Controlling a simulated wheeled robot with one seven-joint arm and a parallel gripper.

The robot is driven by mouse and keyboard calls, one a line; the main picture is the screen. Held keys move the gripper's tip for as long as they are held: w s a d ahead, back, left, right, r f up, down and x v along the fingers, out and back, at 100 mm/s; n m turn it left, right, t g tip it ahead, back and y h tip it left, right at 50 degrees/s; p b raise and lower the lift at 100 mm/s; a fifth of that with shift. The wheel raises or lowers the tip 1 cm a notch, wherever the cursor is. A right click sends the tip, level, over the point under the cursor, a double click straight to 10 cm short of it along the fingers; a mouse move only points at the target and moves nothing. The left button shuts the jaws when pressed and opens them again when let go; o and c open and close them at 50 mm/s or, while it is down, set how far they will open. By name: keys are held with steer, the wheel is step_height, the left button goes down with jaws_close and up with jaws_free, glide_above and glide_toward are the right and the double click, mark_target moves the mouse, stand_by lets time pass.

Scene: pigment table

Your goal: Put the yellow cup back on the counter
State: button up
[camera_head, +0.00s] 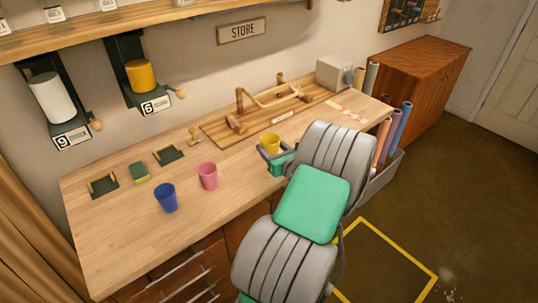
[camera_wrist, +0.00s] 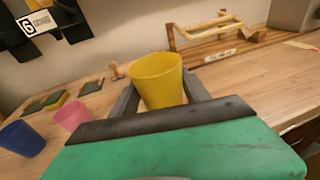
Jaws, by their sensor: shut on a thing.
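The yellow cup (camera_head: 270,143) is upright between the fingers of my gripper (camera_head: 272,154) over the right half of the counter (camera_head: 125,225). In the wrist view the yellow cup (camera_wrist: 158,80) sits between the two grey fingers, and my gripper (camera_wrist: 158,98) is shut on it. The cup's lower part is hidden by the gripper body. I cannot tell whether its base touches the counter or is held a little above it.
A pink cup (camera_head: 208,176) and a blue cup (camera_head: 166,198) stand to the left on the counter. A sponge (camera_head: 139,174) lies further left. A wooden rack (camera_head: 255,120) and a grey box (camera_head: 335,74) are behind. Bare counter lies between the pink cup and my gripper.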

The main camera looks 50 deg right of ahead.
mark_target(269, 149)
steer(key=f, duration=0.1)
steer(key=w+d+f, duration=0.2)
steer(key=f, duration=0.1)
steer(key=shift+w+d, duration=0.1)
steer(key=f, duration=0.1)
steer(key=f+p, duration=0.1)
steer(key=f, duration=0.1)
steer(key=shift+w+d+f, duration=0.1)
steer(key=shift+d, duration=0.1)
steer(key=shift+a+f, duration=0.1)
steer(key=shift+f, duration=0.15)
steer(key=o, duration=1.6)
steer(key=shift+c, duration=0.2)
